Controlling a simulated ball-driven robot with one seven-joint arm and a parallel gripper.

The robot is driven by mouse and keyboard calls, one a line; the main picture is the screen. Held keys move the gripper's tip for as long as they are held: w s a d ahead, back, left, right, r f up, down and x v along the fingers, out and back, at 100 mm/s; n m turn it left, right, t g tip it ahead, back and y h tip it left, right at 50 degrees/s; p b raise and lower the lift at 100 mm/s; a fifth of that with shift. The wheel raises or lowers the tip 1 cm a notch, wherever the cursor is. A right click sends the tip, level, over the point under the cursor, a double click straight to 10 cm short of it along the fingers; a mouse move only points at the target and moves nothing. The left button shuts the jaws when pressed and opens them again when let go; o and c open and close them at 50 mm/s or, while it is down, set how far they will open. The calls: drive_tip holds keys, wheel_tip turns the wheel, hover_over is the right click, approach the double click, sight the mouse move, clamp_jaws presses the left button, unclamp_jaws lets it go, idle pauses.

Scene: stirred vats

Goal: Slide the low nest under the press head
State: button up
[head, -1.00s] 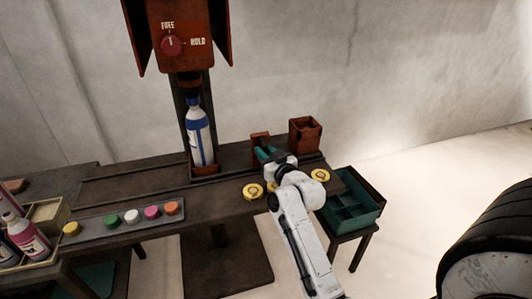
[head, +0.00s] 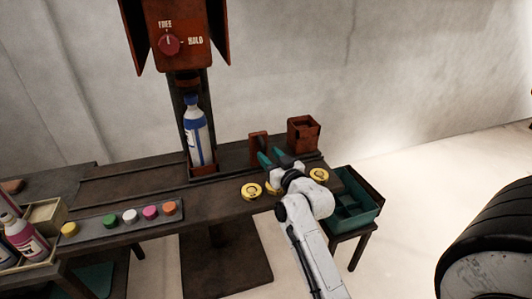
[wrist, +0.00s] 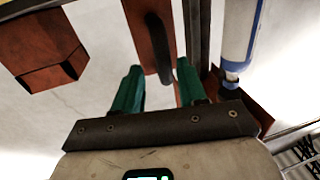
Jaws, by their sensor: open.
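A low rust-brown nest (head: 204,171) holds an upright white bottle (head: 196,140) with a blue cap, standing in front of the press column. The press head (head: 187,78) is above the bottle, below the rust housing. My gripper (head: 273,158) is open and empty at the right part of the bench, its teal fingers pointing toward an upright rust-brown plate (head: 258,146). In the wrist view the fingers (wrist: 158,85) are apart, and the plate (wrist: 148,35) with a dark bar shows beyond them. Contact cannot be told. The bottle (wrist: 238,35) is at the right there.
A taller rust-brown open box (head: 303,135) stands at the back right; it also shows in the wrist view (wrist: 42,50). Yellow discs (head: 251,191) lie at the bench's front edge. A teal divided tray (head: 355,205) is at right. Coloured caps (head: 150,212) sit left on a strip.

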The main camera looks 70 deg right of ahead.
drive_tip(key=v, duration=0.7)
drive_tip(key=shift+s+a, duration=0.15)
drive_tip(key=shift+s, duration=0.1)
drive_tip(key=w+a+f+n+g+y+p, duration=0.1)
drive_tip(key=w+a+f+n+g+y, duration=0.1)
drive_tip(key=a+f+y, duration=0.45)
drive_tip(key=w+a+f+n+g+y+p, duration=0.1)
drive_tip(key=w+a+f+n+g+y, duration=0.2)
drive_tip(key=a, duration=0.7)
drive_tip(key=s+a+f+n+g, duration=0.1)
drive_tip(key=s+a+f+g, duration=0.2)
drive_tip(key=s+a, duration=0.3)
drive_tip(key=s+a+f+n+g+y+p, duration=0.1)
drive_tip(key=s+a+f+g, duration=0.2)
drive_tip(key=s+a+g, duration=0.2)
drive_tip(key=s+a, duration=0.1)
drive_tip(key=s, duration=0.1)
drive_tip(key=shift+s+f, duration=0.15)
drive_tip(key=shift+s, duration=0.2)
